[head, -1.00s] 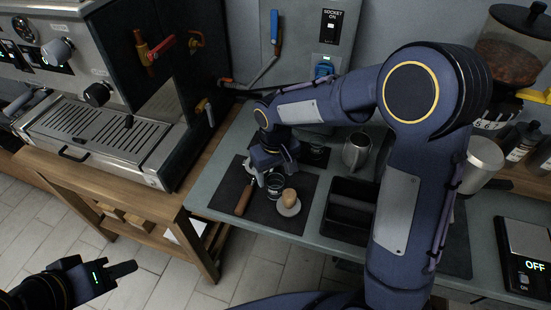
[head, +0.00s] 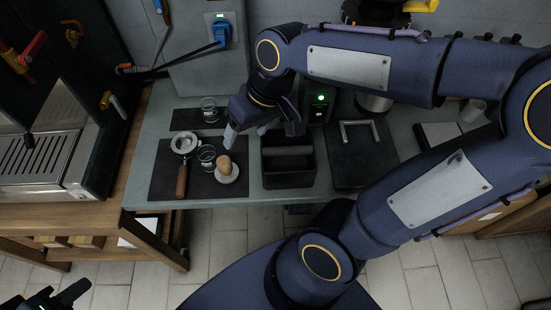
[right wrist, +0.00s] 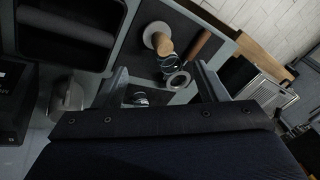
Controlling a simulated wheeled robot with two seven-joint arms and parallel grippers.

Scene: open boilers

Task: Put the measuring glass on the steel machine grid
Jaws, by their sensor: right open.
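Two small clear glasses are in the head view. One glass (head: 209,110) stands on the small back mat, the other glass (head: 206,156) on the larger dark mat beside the portafilter. I cannot tell which is the measuring glass. They also show in the right wrist view, the back one (right wrist: 139,98) between the fingers' lines and the front one (right wrist: 169,62) beyond. My right gripper (head: 262,131) is open and empty, right of both glasses. The steel machine grid (head: 38,158) is at the far left. My left gripper (head: 58,295) is at the bottom left, its opening unclear.
A portafilter (head: 184,145) and a wooden-handled tamper (head: 225,163) flank the front glass. A black knock box (head: 288,170) is right of the mat. The espresso machine's dark side (head: 105,130) stands between counter and grid. Floor in front is clear.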

